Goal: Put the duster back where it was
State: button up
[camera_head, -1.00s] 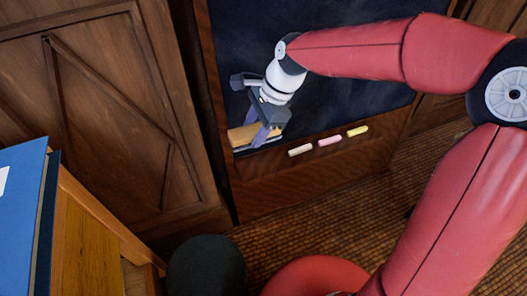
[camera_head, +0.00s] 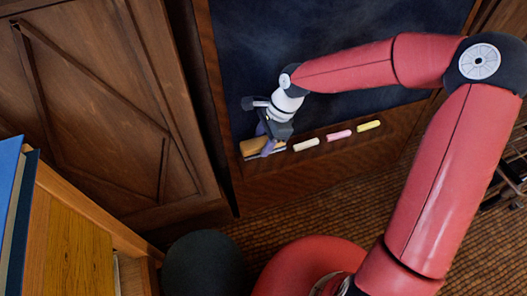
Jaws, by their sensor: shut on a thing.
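The duster (camera_head: 254,146) has a tan wooden body with a pale underside. It is at the left end of the ledge (camera_head: 290,168) below the dark board (camera_head: 330,55). My gripper (camera_head: 267,146) points down over the duster and is shut on it. The fingers and the wrist hide part of the duster. The duster is at the ledge, left of the chalks; I cannot tell whether it fully rests on it.
A cream chalk (camera_head: 306,145), a pink chalk (camera_head: 339,135) and a yellow chalk (camera_head: 369,126) lie in a row right of the duster. A wooden cabinet (camera_head: 95,110) stands at left. Blue books (camera_head: 10,190) are on a wooden unit at lower left.

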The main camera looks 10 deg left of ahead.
aim_at(263, 159)
jog(key=shift+f, duration=2.65)
jog(key=shift+b, duration=0.3)
jog(key=o, duration=0.6)
jog(key=shift+f, duration=0.1)
jog(key=p+v, duration=0.1)
jog(key=v, duration=1.1)
jog(key=shift+w+p, duration=0.1)
jog(key=shift+p, duration=0.2)
jog(key=s+d+r+n+t+h, duration=0.1)
jog(key=s+d+r+n+t, duration=0.1)
jog(key=s+d+r+n, duration=0.2)
jog(key=s+d+r+n+t+h, duration=0.1)
jog(key=s+d+r+n+t, duration=0.2)
jog(key=s+d+r, duration=0.3)
jog(key=s+d+r+n+t+h, duration=0.1)
jog(key=s+d+r+n+t, duration=0.1)
jog(key=s+d+r+n, duration=0.2)
jog(key=shift+s+d+r+n+t+h, duration=0.2)
jog(key=shift+s+d, duration=0.35)
jog(key=shift+d, duration=0.8)
jog(key=shift+s+d+r+t+h, duration=0.1)
jog(key=shift+s+d+r, duration=0.35)
jog(key=shift+d, duration=0.9)
jog(key=shift+s+d+r+n+t+h, duration=0.15)
jog(key=shift+s+d, duration=0.45)
jog(key=shift+d, duration=0.75)
